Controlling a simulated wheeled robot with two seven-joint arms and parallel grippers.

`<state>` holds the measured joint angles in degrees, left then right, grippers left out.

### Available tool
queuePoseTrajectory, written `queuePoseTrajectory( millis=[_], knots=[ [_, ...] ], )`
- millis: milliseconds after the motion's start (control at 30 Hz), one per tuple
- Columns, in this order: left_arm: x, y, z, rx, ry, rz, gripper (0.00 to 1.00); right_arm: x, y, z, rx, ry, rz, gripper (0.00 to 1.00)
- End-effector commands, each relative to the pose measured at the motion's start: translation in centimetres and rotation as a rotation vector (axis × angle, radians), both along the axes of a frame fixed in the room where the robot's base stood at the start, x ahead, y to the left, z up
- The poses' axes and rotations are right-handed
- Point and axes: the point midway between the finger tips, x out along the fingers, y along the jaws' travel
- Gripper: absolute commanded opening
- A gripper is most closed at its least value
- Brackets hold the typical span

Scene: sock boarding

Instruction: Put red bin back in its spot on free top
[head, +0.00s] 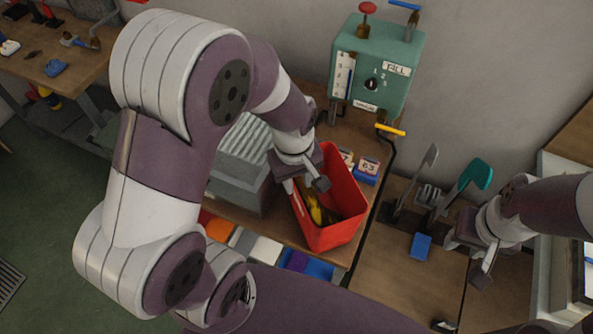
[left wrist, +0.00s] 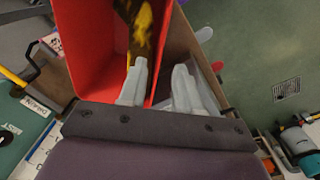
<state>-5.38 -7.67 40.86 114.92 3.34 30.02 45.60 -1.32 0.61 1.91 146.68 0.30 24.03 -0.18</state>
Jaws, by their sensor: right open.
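The red bin (head: 345,214) stands on the wooden bench top beside the grey ribbed box, with dark and yellow contents in it. In the left wrist view the red bin (left wrist: 88,40) fills the upper left. My left gripper (head: 304,184) is over the bin's near-left rim. In the left wrist view its fingers (left wrist: 160,88) are apart, one inside the bin and one outside, with the bin wall between them; contact with the wall is not clear. My right gripper (head: 470,258) is open and empty over the right-hand bench, away from the bin.
A green control box (head: 378,65) stands behind the bin, with small blue-and-white boxes (head: 367,169) close to the bin. The grey ribbed box (head: 240,165) is at its left. Coloured items (head: 262,250) line the front. A blue block (head: 420,246) and levers (head: 473,176) are to the right.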

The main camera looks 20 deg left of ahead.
Motion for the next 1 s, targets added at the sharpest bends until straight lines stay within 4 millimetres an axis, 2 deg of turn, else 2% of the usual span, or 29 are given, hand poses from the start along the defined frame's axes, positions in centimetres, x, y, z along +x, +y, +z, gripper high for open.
queuePoseTrajectory(
  millis=[100, 200, 267, 433, 500, 567, 1000],
  knots=[
    [0.0, 0.1, 2.4, -0.001, -0.005, 0.000, 0.33, 0.0, 0.0, -0.1, 0.000, 0.000, 0.000, 0.43],
    [-0.1, 0.1, 3.6, 0.000, -0.002, -0.005, 0.33, 0.0, 0.0, -0.1, 0.000, 0.000, 0.000, 0.43],
    [-0.4, 0.4, 4.0, 0.005, -0.009, -0.068, 0.33, 0.0, 0.0, -0.1, 0.000, 0.000, 0.000, 0.43],
    [-2.6, 2.0, 4.3, 0.051, -0.068, -0.533, 0.33, 0.0, 0.0, -0.1, 0.000, 0.000, 0.000, 0.43],
    [-3.3, 2.4, 4.2, 0.070, -0.085, -0.679, 0.33, 0.0, 0.0, -0.1, 0.000, 0.000, 0.000, 0.43],
    [-3.6, 2.6, 4.1, 0.081, -0.093, -0.748, 0.33, 0.0, 0.0, -0.1, 0.000, 0.000, 0.000, 0.43],
    [-3.7, 2.6, 4.1, 0.084, -0.098, -0.772, 0.33, 0.0, 0.0, -0.1, 0.000, 0.000, 0.000, 0.43]
  ],
)
